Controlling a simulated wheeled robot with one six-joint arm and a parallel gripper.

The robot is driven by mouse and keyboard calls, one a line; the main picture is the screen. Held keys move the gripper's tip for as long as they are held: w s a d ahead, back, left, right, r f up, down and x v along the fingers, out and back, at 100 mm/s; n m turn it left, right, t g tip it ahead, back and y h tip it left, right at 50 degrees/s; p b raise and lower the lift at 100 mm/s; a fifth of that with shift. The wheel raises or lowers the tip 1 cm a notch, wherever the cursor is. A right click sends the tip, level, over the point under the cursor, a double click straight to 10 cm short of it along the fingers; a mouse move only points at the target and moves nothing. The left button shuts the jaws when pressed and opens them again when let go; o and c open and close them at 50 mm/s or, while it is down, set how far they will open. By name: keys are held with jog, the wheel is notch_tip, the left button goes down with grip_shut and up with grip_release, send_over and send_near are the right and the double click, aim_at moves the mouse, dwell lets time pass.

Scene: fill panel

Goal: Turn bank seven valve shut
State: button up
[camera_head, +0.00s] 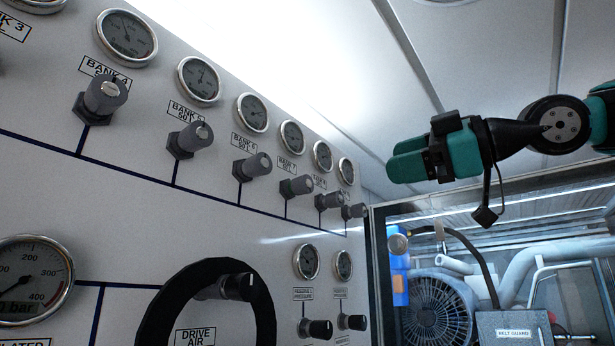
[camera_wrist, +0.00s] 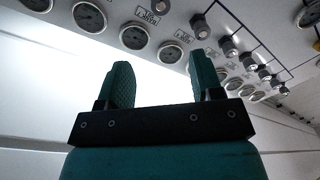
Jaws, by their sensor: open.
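The bank seven valve (camera_head: 296,186) is a small grey knob on the slanted white panel in the head view, below its round gauge (camera_head: 292,136) and a small label. The direction of its pointer is too small to tell. My teal gripper (camera_head: 392,159) is to the right of the valve row, apart from the panel, with its fingers pointing left. In the wrist view its two fingers (camera_wrist: 160,64) are spread with nothing between them. Panel gauges and knobs lie beyond the fingertips there.
The neighbouring bank six valve (camera_head: 252,165) and bank eight-side knob (camera_head: 328,201) sit close on either side. A large black drive air ring (camera_head: 262,305) is lower down. The panel's right edge meets an opening with a fan guard (camera_head: 437,312) and pipes.

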aim_at(309, 184)
jog(key=p+x, duration=0.7)
jog(key=x, duration=0.9)
jog(key=shift+r, duration=0.1)
jog(key=shift+w+a, duration=0.3)
jog(key=shift+a, duration=0.05)
jog(key=c, duration=0.9)
